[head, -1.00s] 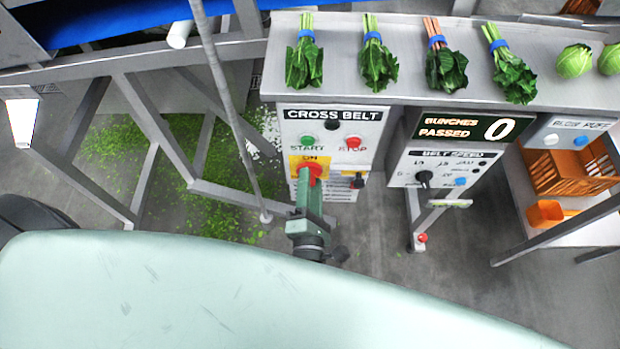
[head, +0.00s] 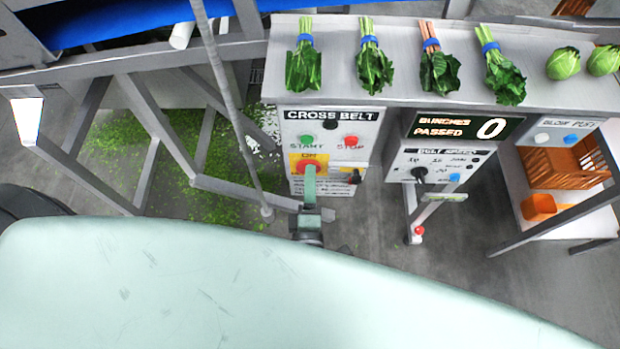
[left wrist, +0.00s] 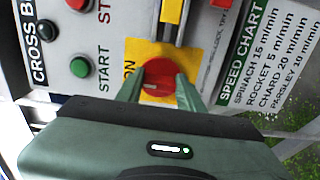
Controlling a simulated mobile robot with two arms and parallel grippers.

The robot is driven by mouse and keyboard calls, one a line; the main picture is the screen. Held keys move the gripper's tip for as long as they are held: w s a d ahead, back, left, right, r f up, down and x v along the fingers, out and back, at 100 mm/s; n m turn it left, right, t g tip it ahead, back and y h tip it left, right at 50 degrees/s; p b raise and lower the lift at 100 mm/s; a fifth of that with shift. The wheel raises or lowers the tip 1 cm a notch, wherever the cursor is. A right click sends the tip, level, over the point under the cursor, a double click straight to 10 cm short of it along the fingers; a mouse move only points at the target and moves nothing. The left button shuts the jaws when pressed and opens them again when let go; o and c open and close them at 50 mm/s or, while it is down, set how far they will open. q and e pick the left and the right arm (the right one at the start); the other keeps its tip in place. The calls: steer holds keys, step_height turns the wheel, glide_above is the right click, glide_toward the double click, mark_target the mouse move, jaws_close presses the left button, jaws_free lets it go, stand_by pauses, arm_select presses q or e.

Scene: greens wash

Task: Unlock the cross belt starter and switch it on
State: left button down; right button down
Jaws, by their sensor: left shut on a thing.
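The cross belt starter is a grey panel marked CROSS BELT (head: 331,115). It has a green START button (head: 306,140), a red STOP button (head: 351,141) and, below them, a red rotary knob (head: 305,166) on a yellow plate marked ON. My left gripper (head: 309,178) reaches the knob from below. In the left wrist view its two fingers (left wrist: 160,92) are shut on either side of the red knob (left wrist: 160,76). A yellow and metal piece (left wrist: 172,14) lies beside the knob on the plate; I cannot tell what it is. My right gripper is out of view.
A shelf (head: 400,92) with several bunches of greens is above the panel. A BELT SPEED box (head: 440,165) and a counter reading 0 (head: 463,127) stand to the right. A thin grey pole (head: 232,105) slants down just left of the panel.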

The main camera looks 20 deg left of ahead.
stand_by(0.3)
arm_select(q)
steer(key=c, duration=0.9)
jaws_free()
steer(key=shift+s, duration=0.1)
steer(key=b+v, duration=0.2)
steer(key=v, duration=0.5)
steer(key=shift+s, duration=0.3)
steer(key=shift+d, duration=0.15)
